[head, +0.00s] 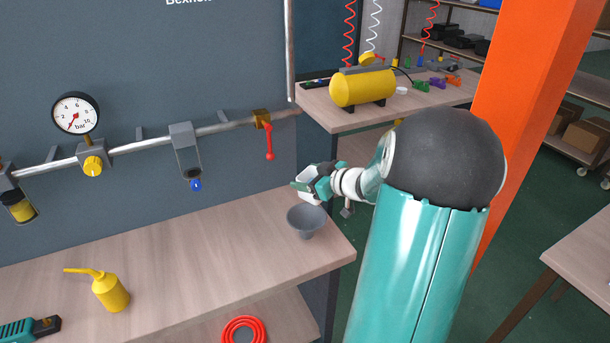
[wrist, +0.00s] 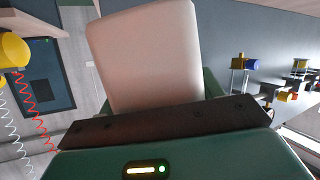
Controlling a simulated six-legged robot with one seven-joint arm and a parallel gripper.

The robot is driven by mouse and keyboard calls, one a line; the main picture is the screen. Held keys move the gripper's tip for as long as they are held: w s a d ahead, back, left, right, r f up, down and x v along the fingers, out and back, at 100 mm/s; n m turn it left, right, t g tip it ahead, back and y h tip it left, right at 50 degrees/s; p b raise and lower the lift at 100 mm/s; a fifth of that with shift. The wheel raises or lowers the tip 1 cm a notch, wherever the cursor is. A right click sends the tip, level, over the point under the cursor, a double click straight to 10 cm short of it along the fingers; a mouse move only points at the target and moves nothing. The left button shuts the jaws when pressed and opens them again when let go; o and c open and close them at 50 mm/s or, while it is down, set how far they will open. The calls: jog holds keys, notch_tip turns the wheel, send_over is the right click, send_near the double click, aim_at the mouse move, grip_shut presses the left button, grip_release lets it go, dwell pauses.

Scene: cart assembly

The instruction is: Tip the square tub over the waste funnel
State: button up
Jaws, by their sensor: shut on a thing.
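The waste funnel (head: 307,221) is a grey cone standing near the right end of the wooden bench. My gripper (head: 312,184) is above it and slightly behind, at the end of my teal arm. It is shut on the square tub (head: 309,198), a small pale tub that shows just over the funnel's rim. In the wrist view the tub (wrist: 145,55) is a large pale panel rising from behind the dark jaw (wrist: 165,125), and the picture there is strongly tilted. The tub's mouth and contents are hidden, and I cannot tell its exact tilt.
A yellow oil can (head: 110,290) stands on the bench (head: 200,250) at the left. A pipe with a red-handled valve (head: 268,140) and a regulator (head: 186,150) runs along the wall behind. An orange post (head: 530,120) is at the right. The bench between oil can and funnel is clear.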

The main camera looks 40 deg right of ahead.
jog(key=shift+s+d+r, duration=0.1)
jog(key=shift+s+r, duration=0.05)
jog(key=shift+s, duration=0.25)
jog(key=shift+w, duration=0.2)
jog(key=shift+s, duration=0.25)
notch_tip(320, 180, down, 2)
jog(key=n+h, duration=0.2)
jog(key=shift+n, duration=0.4)
jog(key=shift+a+f+n+t+h, duration=0.2)
jog(key=shift+n+t+h, duration=0.1)
jog(key=shift+n, duration=0.35)
jog(key=shift+a+f+n+t+h, duration=0.1)
jog(key=shift+f+n+t+h, duration=0.15)
jog(key=shift+n, duration=0.4)
jog(key=shift+r, duration=0.1)
